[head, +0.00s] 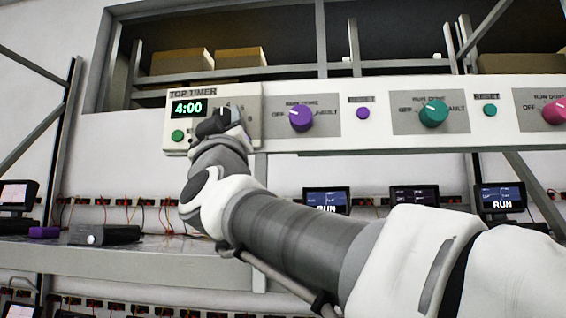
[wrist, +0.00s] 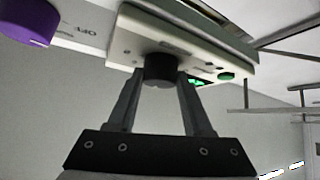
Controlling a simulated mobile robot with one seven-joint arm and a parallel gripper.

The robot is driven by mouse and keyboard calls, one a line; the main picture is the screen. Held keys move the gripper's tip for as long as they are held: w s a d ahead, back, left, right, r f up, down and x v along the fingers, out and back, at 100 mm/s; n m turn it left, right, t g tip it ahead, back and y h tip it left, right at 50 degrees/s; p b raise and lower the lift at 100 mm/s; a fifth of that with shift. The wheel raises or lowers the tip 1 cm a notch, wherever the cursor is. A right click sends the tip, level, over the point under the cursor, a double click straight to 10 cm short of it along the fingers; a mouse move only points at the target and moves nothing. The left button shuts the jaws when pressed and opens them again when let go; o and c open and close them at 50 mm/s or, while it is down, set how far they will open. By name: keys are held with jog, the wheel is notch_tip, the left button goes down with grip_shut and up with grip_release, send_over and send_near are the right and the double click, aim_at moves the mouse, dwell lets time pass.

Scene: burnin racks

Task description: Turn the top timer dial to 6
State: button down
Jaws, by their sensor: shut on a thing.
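The top timer (head: 213,112) is a white box at the left end of the long panel, with a green display reading 4:00 (head: 188,107) and a green button (head: 178,135). Its dial is mostly hidden behind my gripper (head: 222,122) in the head view. In the wrist view the black round dial (wrist: 160,68) sits between the fingertips of my gripper (wrist: 159,80), which is shut on it. The timer's underside and face (wrist: 185,45) show above. Where the dial's pointer stands cannot be told.
Right of the timer on the panel are a purple knob (head: 301,117), a teal knob (head: 433,112) and a pink knob (head: 555,111), with small reset buttons between. The purple knob also shows in the wrist view (wrist: 28,22). A shelf (head: 130,258) with screens lies below.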

jog(key=shift+a+r+m+g+h+p, duration=0.15)
jog(key=shift+m+h+p, duration=0.35)
jog(key=shift+m+h, duration=3.95)
jog(key=shift+a+m+g+h+p, duration=0.2)
jog(key=shift+m+h+p, duration=0.3)
jog(key=shift+m+h, duration=3.9)
jog(key=shift+m+g, duration=0.25)
jog(key=shift+m, duration=0.7)
jog(key=shift+c, duration=1.6)
grip_release()
jog(key=b+v, duration=0.4)
jog(key=v, duration=1.3)
jog(key=shift+f+b, duration=0.35)
jog(key=shift+b, duration=0.05)
jog(key=shift+a, duration=0.1)
